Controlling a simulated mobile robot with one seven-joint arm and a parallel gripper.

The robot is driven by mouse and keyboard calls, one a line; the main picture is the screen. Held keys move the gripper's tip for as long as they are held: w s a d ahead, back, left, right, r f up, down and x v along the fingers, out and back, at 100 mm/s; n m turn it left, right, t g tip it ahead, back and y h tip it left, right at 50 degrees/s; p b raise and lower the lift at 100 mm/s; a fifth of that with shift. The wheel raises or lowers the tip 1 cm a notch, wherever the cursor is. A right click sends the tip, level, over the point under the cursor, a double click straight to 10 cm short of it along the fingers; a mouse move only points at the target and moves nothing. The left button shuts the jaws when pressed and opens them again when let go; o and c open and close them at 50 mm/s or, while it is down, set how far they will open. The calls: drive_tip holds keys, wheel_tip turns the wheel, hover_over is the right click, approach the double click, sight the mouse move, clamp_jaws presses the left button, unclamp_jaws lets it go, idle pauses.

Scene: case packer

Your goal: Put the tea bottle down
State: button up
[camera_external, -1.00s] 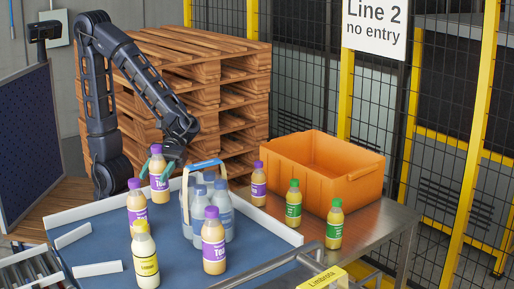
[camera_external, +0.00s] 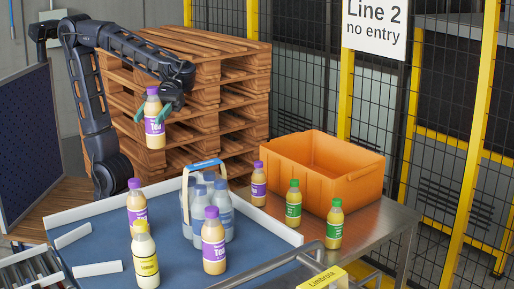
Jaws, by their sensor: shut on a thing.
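A tea bottle (camera_external: 154,124) with a purple cap and purple label hangs upright in my gripper (camera_external: 153,108). My gripper's greenish fingers are shut on its upper part. The bottle is in the air in front of the pallet stack, above the back edge of the blue-topped table (camera_external: 95,248). Other purple-capped tea bottles stand on that table, one at the left (camera_external: 136,204) and one near the front (camera_external: 213,241). Another purple-capped bottle (camera_external: 258,184) stands on the steel table (camera_external: 375,222) beside the orange crate.
A carrier of grey-capped bottles (camera_external: 205,205) with a blue handle and a yellow-labelled bottle (camera_external: 145,258) stand on the blue surface. Two green-capped bottles (camera_external: 293,203) stand before the orange crate (camera_external: 345,188). Wooden pallets (camera_external: 235,95) are stacked behind. A dark panel (camera_external: 28,140) stands left.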

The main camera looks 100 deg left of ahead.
drive_tip(key=w+a+f+n+t, duration=0.2)
drive_tip(key=w+a+f+t, duration=0.15)
drive_tip(key=w+a, duration=0.3)
drive_tip(key=w+a+f+n+t, duration=0.2)
drive_tip(key=w+a+f, duration=0.35)
drive_tip(key=w, duration=0.25)
drive_tip(key=w+a+f+n+t+y, duration=0.1)
drive_tip(key=w+a+f+n+t, duration=0.2)
drive_tip(key=a, duration=0.5)
drive_tip(key=w+a+f+n+t+y, duration=0.1)
drive_tip(key=w+a+f, duration=0.3)
drive_tip(key=a+f, duration=0.3)
drive_tip(key=f, duration=1.2)
drive_tip(key=a+f, duration=0.1)
drive_tip(key=f, duration=0.5)
drive_tip(key=shift+s+f, duration=0.15)
drive_tip(key=shift+f, duration=0.05)
drive_tip(key=shift+f, duration=0.15)
drive_tip(key=o, duration=1.2)
drive_tip(key=shift+c, duration=0.2)
